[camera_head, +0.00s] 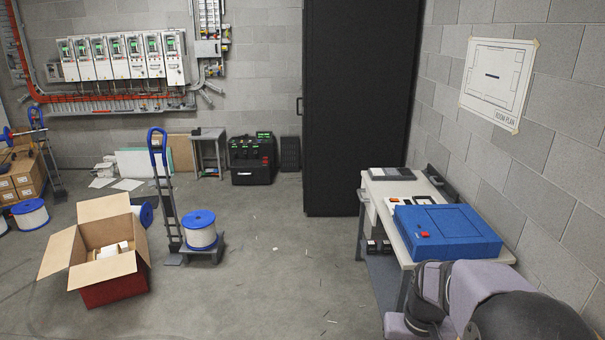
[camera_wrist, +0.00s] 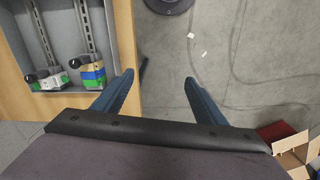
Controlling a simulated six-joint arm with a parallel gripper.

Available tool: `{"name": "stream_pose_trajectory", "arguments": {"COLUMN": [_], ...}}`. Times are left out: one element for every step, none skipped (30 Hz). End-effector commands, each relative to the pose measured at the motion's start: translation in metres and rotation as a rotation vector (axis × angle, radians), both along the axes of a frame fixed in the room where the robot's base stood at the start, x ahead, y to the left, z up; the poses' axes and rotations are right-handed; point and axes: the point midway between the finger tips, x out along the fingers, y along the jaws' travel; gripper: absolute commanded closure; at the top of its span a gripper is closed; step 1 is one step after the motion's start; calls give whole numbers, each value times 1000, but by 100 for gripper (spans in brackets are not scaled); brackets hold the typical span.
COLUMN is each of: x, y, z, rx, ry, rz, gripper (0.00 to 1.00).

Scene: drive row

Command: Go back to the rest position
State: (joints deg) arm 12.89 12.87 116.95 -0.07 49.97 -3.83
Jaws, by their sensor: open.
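My gripper (camera_wrist: 157,78) shows in the wrist view with its two blue fingers spread apart. Nothing is between them; bare grey floor shows in the gap. In the head view, lilac and black parts of my own arm fill the lower right corner, in front of the workbench (camera_head: 387,212). I cannot make out the fingers there. In the wrist view, a wood-edged grey panel (camera_wrist: 70,20) with metal rails and several small modules lies left of the fingers, below or beside them; the exact distance is unclear.
A blue case (camera_head: 447,232) lies on the bench by the block wall. A tall black cabinet (camera_head: 360,100) stands behind it. An open carton (camera_head: 108,270) and a hand truck (camera_head: 165,190) with a cable reel (camera_head: 201,232) stand left. The middle floor is mostly clear.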

Motion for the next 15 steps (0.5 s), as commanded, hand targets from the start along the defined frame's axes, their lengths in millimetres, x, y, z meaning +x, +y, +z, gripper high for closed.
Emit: {"name": "stream_pose_trajectory", "arguments": {"x": [-19,-29,-42,-52,-61,-73,-81,-89,-98,-104,-109,-115,-118,-122,-124], "y": [18,26,36,43,49,56,60,64,68,71,73,75,77,78,79], "z": [-6,-9,-12,-15,-18,-22,-24,-27,-30,-32,-34,-36,-37,-38,-39], "rx": [0,0,0,-1,0,0,-1,-1,0,0,0,0,0,0,0], "ry": [0,-1,-1,-2,-1,-1,-1,-1,0,0,0,2,1,1,1], "rz": [31,45,63,77,88,102,112,121,132,139,145,152,156,159,161], "gripper": [34,34,34,34,34,34,34,34,34,34,34,34,34,34,34]}}
